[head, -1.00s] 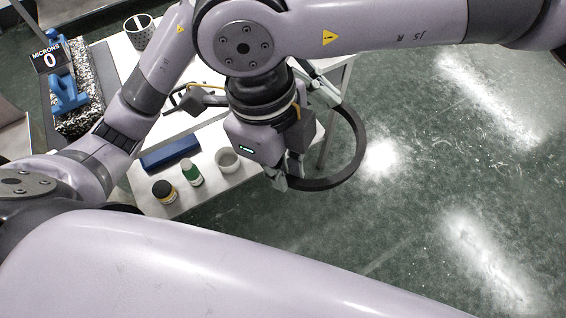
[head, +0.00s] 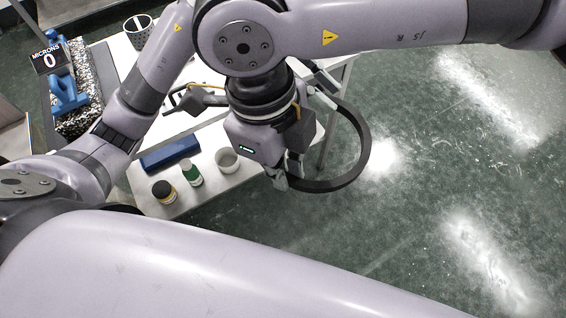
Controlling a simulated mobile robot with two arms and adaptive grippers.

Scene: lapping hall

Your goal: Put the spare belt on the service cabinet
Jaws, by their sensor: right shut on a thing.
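The spare belt (head: 362,160) is a dark, stiff-looking ring held over the floor, beside the right edge of the pale-topped furniture. My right gripper (head: 287,178) hangs down near the middle of the head view. It is shut on the lower left part of the belt. My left gripper (head: 322,88) shows only in part behind the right wrist, near the upper edge of the belt. Whether its fingers are open or touch the belt is unclear. The pale top (head: 222,184) may be the service cabinet; nothing in view labels it.
A speckled block (head: 88,112) with a blue gauge (head: 66,93) and a patterned cup (head: 139,30) stand behind. Green floor at right is clear.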

